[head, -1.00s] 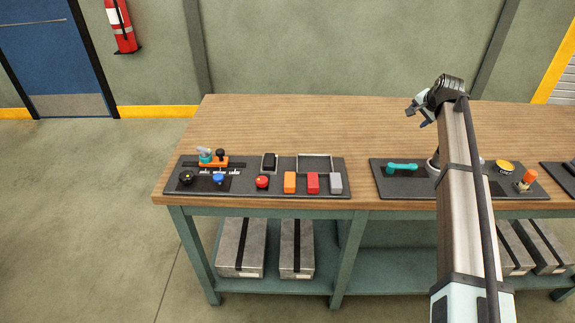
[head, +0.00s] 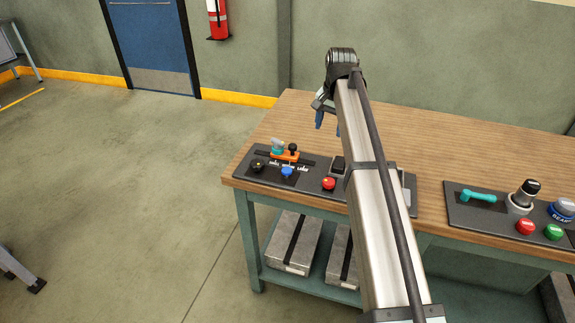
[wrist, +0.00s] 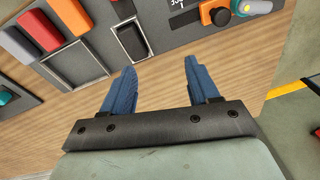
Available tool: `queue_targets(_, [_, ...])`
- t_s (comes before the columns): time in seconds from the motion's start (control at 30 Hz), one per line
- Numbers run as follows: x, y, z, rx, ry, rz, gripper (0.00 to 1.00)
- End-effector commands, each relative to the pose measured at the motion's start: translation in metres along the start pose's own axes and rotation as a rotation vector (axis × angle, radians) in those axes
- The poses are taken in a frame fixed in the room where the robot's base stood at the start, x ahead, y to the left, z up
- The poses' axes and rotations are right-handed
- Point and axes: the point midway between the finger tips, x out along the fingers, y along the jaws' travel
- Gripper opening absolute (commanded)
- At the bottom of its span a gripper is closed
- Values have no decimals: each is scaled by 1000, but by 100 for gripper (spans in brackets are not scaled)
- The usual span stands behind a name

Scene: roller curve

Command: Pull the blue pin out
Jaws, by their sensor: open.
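The blue pin (head: 287,172) shows as a small blue knob on the left dark panel (head: 241,177), between a black knob (head: 257,165) and a red button (head: 328,183). It stands near the panel's front edge, below an orange piece (head: 285,155). My gripper (head: 328,122) is above the table, behind the panel and to the right of the blue pin, well apart from it. In the wrist view my gripper (wrist: 164,78) is open, with two blue fingers spread and nothing between them. The blue pin does not show in the wrist view.
A black rocker part (wrist: 131,39) in a metal frame lies ahead of the fingers. Orange and red blocks (wrist: 38,31) sit left of it. My arm hides part of the left panel in the head view. A second panel (head: 470,215) stands at right. The wooden table (head: 440,140) behind is clear.

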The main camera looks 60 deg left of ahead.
Motion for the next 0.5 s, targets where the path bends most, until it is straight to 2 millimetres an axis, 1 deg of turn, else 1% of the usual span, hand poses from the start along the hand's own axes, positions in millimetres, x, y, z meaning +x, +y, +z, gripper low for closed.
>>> queue_targets(0.03, [-3, -22, 18, -39, -19, 14, 60])
queue_targets(0.1, [-7, -44, 39, -80, -44, 33, 60])
queue_targets(0.2, [-11, -68, 64, -127, -71, 55, 60])
queue_targets(0.33, [-15, -87, 85, -165, -93, 76, 60])
queue_targets(0.5, [-12, -92, 94, -180, -104, 85, 60])
